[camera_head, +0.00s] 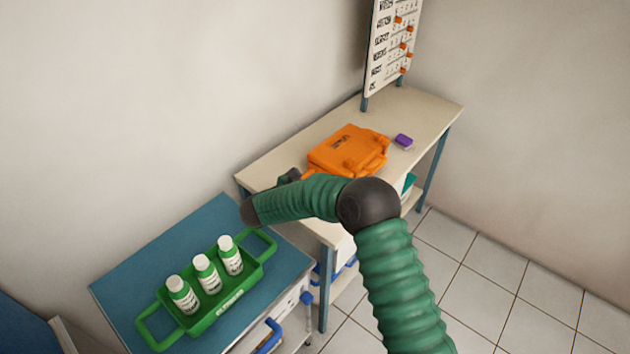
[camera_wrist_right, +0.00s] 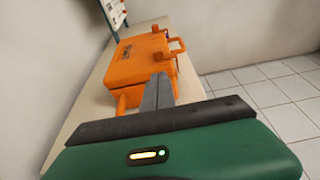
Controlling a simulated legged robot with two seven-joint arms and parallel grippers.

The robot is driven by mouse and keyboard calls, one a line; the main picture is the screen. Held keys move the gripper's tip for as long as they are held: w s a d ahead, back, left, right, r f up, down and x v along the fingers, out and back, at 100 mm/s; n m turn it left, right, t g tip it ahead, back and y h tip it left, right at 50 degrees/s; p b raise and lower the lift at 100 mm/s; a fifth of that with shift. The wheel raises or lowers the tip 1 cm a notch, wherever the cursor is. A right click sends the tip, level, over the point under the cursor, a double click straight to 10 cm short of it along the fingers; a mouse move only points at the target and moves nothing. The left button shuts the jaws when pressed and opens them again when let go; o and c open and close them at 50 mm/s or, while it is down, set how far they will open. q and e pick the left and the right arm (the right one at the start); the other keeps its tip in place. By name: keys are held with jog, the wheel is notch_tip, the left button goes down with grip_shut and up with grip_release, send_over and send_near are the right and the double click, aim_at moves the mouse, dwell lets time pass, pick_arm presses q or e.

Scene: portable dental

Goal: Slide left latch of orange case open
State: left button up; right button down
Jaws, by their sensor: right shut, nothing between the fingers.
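The closed orange case (camera_head: 345,148) lies on the beige table, and it also shows in the right wrist view (camera_wrist_right: 138,62). A handle and small orange parts stick out from its front. One orange part (camera_wrist_right: 122,102) at the case's near left shows just left of my fingers; I cannot tell if it is the left latch or whether that latch is open. My right gripper (camera_head: 291,175) is at the left end of the case, partly behind my own wrist. In the right wrist view its fingers (camera_wrist_right: 160,88) are shut and empty, pointing at the case; contact is unclear. My left gripper is out of view.
A purple block (camera_head: 404,140) lies right of the case. A board with orange pegs (camera_head: 392,45) stands at the table's back. A blue-topped cart at the left bears a green tray (camera_head: 260,277) with white bottles. The beige table (camera_head: 425,105) is clear at its far right.

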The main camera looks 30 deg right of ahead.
aim_at(346, 163)
jog(key=x, duration=0.5)
jog(key=r+x, duration=0.1)
jog(key=x, duration=0.2)
jog(key=shift+d+p, duration=0.3)
jog(key=shift+p, duration=0.1)
jog(key=shift+a, duration=0.1)
jog(key=shift+w, duration=0.1)
jog(key=shift+w+d+f+b, duration=0.1)
jog(key=shift+d+f+b, duration=0.05)
jog(key=shift+d+b, duration=0.2)
jog(key=shift+w+d+b, duration=0.2)
jog(key=shift+d+b, duration=0.2)
jog(key=shift+d, duration=0.15)
jog(key=shift+w+d+b, duration=0.25)
jog(key=shift+d+b, duration=0.15)
jog(key=shift+d, duration=0.25)
jog(key=shift+w, duration=0.1)
